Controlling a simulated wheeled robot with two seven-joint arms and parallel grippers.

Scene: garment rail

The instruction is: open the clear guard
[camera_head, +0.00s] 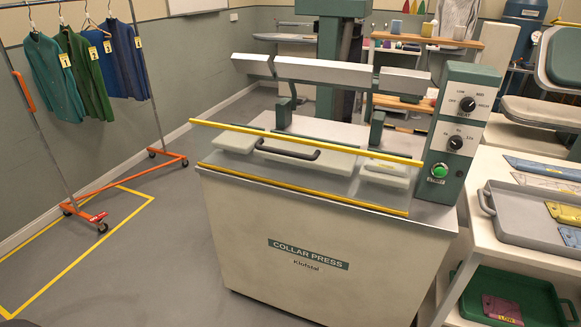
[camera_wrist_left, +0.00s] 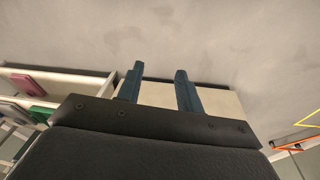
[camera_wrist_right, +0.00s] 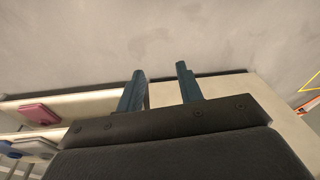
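The clear guard (camera_head: 330,185) is a see-through panel with yellow edge strips across the front of the collar press (camera_head: 318,270). It stands down in front of the pale pads. A black bar handle (camera_head: 287,151) shows at the middle of its upper part; I cannot tell exactly how it is fixed. My left gripper (camera_wrist_left: 159,68) shows in its wrist view with fingers apart and nothing between them. My right gripper (camera_wrist_right: 160,70) is likewise open and empty in its wrist view. Neither gripper shows in the head view, and neither wrist view shows the guard.
A green control panel (camera_head: 461,130) with two dials and a green button stands at the press's right end. A shelf cart on the right holds a grey tray (camera_head: 510,227) and a green tray (camera_head: 540,293). A garment rail (camera_head: 88,203) stands at left. Floor there is mostly clear.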

